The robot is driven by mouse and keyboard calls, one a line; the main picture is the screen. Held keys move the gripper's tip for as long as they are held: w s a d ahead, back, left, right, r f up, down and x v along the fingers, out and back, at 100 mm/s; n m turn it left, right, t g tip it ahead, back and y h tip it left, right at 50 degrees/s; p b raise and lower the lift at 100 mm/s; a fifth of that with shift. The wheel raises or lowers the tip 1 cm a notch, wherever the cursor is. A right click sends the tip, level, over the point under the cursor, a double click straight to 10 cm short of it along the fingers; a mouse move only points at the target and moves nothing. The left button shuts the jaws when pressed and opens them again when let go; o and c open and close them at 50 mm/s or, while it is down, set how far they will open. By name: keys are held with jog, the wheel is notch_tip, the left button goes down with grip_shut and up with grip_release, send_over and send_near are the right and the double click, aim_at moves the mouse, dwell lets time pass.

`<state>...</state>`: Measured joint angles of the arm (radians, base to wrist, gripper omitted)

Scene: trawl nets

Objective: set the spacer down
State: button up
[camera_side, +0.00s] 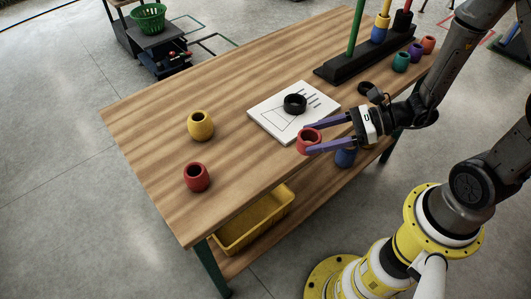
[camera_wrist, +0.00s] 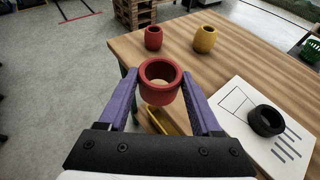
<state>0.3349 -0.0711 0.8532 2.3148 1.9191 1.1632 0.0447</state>
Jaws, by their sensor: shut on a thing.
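My gripper (camera_side: 310,140) has purple fingers closed on a red barrel-shaped spacer (camera_side: 308,143), one finger on each side. In the wrist view the held spacer (camera_wrist: 160,94) is upright between the fingertips, its open top showing. In the side view it appears at the table's near edge, close to the corner of a white card (camera_side: 268,127); its height above the table is hard to tell. A black ring (camera_side: 295,103) lies on the card. The wooden table (camera_side: 170,125) has bare wood to the left of the card.
A yellow spacer (camera_side: 201,126) and another red spacer (camera_side: 196,177) stand on the table's left part. A black base with coloured posts (camera_side: 350,67) and several spacers stand at the far right. A yellow bin (camera_side: 240,235) is below the tabletop.

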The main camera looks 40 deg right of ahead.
jog(key=w+a+f, duration=0.3)
jog(key=w+f, duration=0.1)
jog(key=w, duration=0.3)
send_over(269, 158)
jog(key=f, duration=0.5)
jog(key=shift+s, duration=0.2)
jog(key=shift+w+a+f, duration=0.1)
jog(key=shift+w+f, duration=0.1)
jog(key=shift+f, duration=1.45)
jog(key=shift+f, duration=0.1)
jog(key=o, duration=1.3)
jog(key=shift+o, duration=0.2)
